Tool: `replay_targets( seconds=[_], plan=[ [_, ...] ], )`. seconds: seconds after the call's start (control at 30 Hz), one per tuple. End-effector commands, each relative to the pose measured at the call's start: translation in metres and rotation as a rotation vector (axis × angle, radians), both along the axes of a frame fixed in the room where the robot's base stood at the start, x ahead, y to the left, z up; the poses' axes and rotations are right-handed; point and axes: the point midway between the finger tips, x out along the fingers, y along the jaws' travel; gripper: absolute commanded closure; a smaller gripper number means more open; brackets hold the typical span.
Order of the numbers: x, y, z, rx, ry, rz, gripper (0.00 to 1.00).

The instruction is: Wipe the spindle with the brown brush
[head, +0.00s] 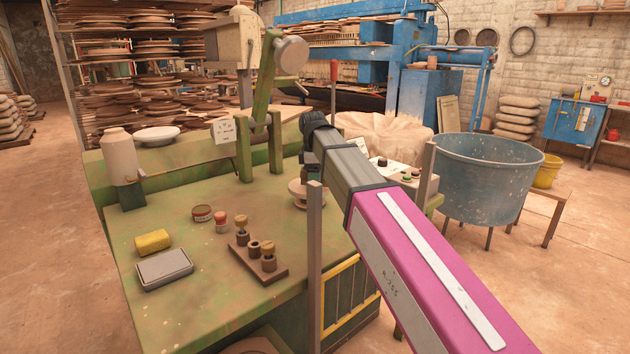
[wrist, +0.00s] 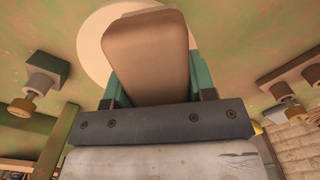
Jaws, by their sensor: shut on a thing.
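My gripper (wrist: 152,85) is shut on a brown block-shaped thing, which I take for the brown brush (wrist: 150,55), held between its teal fingers. Behind the brush in the wrist view is a round cream disc (wrist: 93,42), which looks like the top of the spindle. The brush covers much of the disc; I cannot tell whether they touch. In the head view a pale round piece (head: 298,187), likely the same spindle, stands on the green bench, partly hidden by my arm and a post.
An upright post (head: 315,265) stands close to my arm. A blue tub (head: 485,180) is at right.

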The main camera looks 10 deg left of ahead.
Motion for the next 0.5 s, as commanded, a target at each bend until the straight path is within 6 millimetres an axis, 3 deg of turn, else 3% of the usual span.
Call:
replay_targets(
  seconds=[0.5],
  plan=[
    [0.001,0.0,0.045,0.0,-0.001,0.0,0.87]
  ],
)
